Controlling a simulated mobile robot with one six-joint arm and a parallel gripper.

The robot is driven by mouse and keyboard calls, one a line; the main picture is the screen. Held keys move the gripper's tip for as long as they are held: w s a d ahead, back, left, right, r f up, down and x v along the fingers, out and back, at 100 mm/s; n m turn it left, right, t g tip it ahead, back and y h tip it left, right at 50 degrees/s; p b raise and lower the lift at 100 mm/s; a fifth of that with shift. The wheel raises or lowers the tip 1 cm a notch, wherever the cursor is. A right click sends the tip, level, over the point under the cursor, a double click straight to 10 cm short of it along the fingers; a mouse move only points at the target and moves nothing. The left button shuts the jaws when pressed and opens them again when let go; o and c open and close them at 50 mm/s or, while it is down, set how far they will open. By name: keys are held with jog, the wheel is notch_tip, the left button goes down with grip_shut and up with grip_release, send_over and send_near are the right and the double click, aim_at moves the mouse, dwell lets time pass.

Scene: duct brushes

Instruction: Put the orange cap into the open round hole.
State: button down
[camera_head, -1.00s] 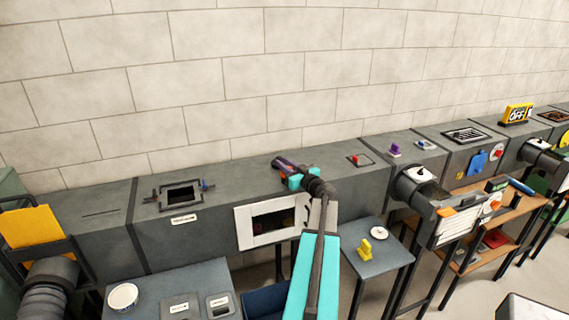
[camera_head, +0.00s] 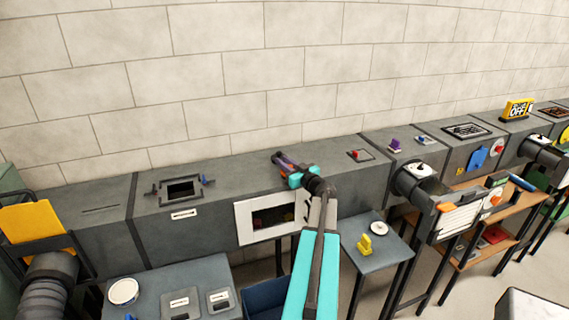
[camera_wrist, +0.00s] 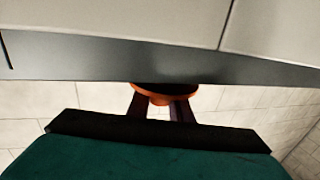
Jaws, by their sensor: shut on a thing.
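My gripper (camera_head: 279,158) is above the top of the long grey duct (camera_head: 225,185), near its back edge by the wall, in the head view. In the wrist view my gripper (camera_wrist: 160,107) is shut on the orange cap (camera_wrist: 166,90), a rounded orange piece between the two dark fingers. The cap's far side meets a grey band in that view, and I cannot tell whether they touch. I cannot make out the open round hole in either view.
A black-framed square opening (camera_head: 181,188) is in the duct top to the left. A white-framed window (camera_head: 243,224) is in the duct front. A small table (camera_head: 378,262) holds a yellow piece (camera_head: 364,244) and a white disc (camera_head: 378,228). The brick wall (camera_head: 250,70) stands behind.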

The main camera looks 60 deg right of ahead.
jog(key=c, duration=1.5)
grip_release()
jog(key=shift+s, duration=0.1)
jog(key=b+v, duration=0.3)
jog(key=v, duration=1)
jog(key=shift+s+a, duration=0.15)
jog(key=shift+s, duration=0.2)
jog(key=shift+r, duration=0.1)
